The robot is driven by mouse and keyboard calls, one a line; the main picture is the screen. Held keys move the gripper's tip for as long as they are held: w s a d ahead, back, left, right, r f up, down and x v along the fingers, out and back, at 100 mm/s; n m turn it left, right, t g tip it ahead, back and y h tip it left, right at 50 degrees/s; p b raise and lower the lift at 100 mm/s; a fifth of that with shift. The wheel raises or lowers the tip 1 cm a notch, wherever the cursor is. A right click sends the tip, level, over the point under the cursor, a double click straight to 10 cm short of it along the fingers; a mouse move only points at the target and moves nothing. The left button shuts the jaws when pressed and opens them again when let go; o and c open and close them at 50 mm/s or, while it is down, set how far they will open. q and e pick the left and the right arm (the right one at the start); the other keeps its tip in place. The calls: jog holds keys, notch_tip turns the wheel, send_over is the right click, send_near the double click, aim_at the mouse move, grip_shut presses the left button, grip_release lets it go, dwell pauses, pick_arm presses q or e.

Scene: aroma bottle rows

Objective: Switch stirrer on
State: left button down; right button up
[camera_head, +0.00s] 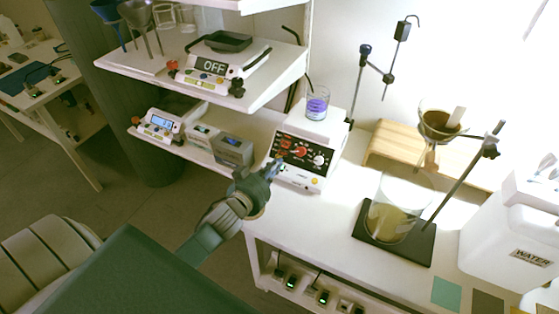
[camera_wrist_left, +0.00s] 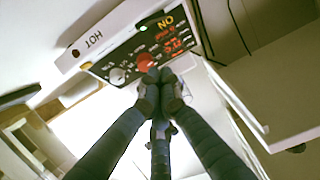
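The stirrer (camera_head: 305,151) is a white box with a dark front panel of red digits and knobs, on the white bench. A beaker of purple liquid (camera_head: 317,104) stands on top of it. In the left wrist view the panel (camera_wrist_left: 130,52) appears upside down, with a red knob, pale knobs, a small green light and yellow letters that seem to read ON. My left gripper (camera_head: 272,170) is just in front of the panel's left side. Its fingertips (camera_wrist_left: 163,76) are together, with nothing visible between them. I cannot tell if they touch the panel. My right gripper is not in view.
A shelf (camera_head: 272,92) with a scale (camera_head: 222,65) reading OFF overhangs on the left. Small devices (camera_head: 160,123) stand on the lower shelf. To the right are a stand with a beaker (camera_head: 397,214), a wooden rack (camera_head: 400,146) and a water canister (camera_head: 500,235).

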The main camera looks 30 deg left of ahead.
pick_arm(q)
jog(key=v, duration=0.6)
dwell(0.4)
